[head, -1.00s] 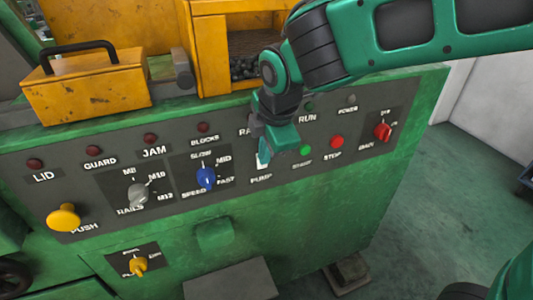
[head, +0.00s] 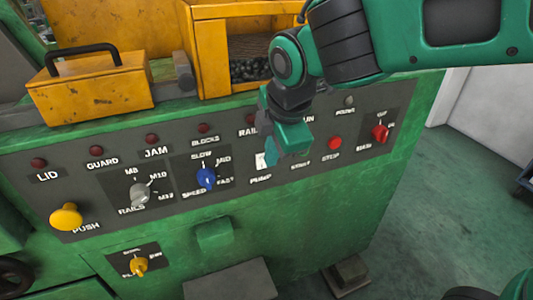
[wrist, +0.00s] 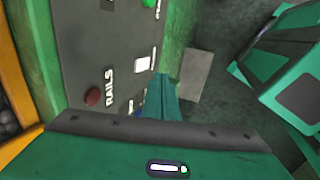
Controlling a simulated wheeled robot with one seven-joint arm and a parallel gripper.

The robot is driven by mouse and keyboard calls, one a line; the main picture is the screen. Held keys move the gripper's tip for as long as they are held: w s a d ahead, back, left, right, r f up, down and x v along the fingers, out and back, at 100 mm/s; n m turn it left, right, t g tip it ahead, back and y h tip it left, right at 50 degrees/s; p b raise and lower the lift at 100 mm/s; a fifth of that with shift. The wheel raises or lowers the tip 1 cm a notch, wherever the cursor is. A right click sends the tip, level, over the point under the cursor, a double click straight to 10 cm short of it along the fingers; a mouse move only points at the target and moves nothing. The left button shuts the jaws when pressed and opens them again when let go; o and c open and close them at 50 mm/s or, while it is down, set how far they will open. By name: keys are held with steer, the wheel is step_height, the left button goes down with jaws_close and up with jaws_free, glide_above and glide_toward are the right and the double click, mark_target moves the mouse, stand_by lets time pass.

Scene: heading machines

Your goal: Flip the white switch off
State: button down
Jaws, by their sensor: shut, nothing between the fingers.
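The white switch (head: 261,160) sits on the grey control panel above the PUMP label, partly covered by my gripper in the head view. The wrist view shows the same white switch (wrist: 142,64) as a small pale block on the panel. My gripper (head: 269,157) is shut and empty, with its fingers just in front of or beside the switch. In the wrist view the shut fingers (wrist: 163,93) point toward the panel's lower edge, near the switch. I cannot tell whether they touch it.
A blue speed knob (head: 206,178) lies left of the switch. A red stop button (head: 335,142) and red selector (head: 380,133) lie to the right. The green start button is hidden by my gripper in the head view. A yellow bin (head: 213,55) stands above the panel.

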step_height(320, 180, up, 8)
steer(key=s, duration=0.1)
steer(key=shift+d+r, duration=0.15)
steer(key=shift+d, duration=0.1)
steer(key=shift+s, duration=0.1)
steer(key=d+f+m+g+h, duration=0.1)
steer(key=d+f+m, duration=0.2)
steer(key=d+m, duration=0.55)
steer(key=d+f+m+h, duration=0.1)
steer(key=d+f+m, duration=0.2)
steer(key=d, duration=1)
steer(key=s+d+f+m+g, duration=0.1)
steer(key=s+d+f+m, duration=0.3)
steer(key=s+d+m, duration=0.4)
steer(key=s+d+f+m+g, duration=0.2)
steer(key=s+d+f+m, duration=0.3)
steer(key=s+d+m, duration=0.3)
steer(key=shift+s+d+m+y, duration=0.35)
steer(key=shift+s+m, duration=0.1)
steer(key=shift+s, duration=0.1)
steer(key=shift+f, duration=0.1)
